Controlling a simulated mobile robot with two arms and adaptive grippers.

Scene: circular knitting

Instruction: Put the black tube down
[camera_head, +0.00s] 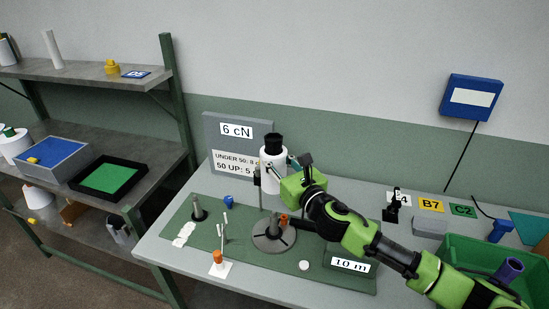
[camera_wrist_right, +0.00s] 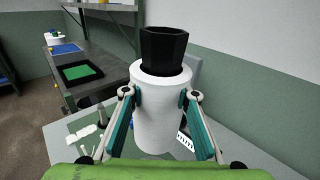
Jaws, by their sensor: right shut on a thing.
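The black tube (camera_wrist_right: 165,47) stands upright out of the top of a white cylinder (camera_wrist_right: 158,118). In the head view the black tube (camera_head: 274,141) and the white cylinder (camera_head: 271,155) show above the back of the green mat. My right gripper (camera_wrist_right: 160,96) is shut on the white cylinder, with one finger on each side. In the head view my right gripper (camera_head: 277,168) partly hides its lower part. I cannot tell whether its base touches anything. My left gripper is not in view.
The green mat (camera_head: 330,284) holds a grey disc (camera_head: 273,239) with a post, a dark peg base (camera_head: 198,214), an orange piece (camera_head: 218,257) and a "10 m" sign (camera_head: 350,266). A "6 cN" board (camera_head: 215,150) stands behind. A green crate (camera_head: 455,246) is at right.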

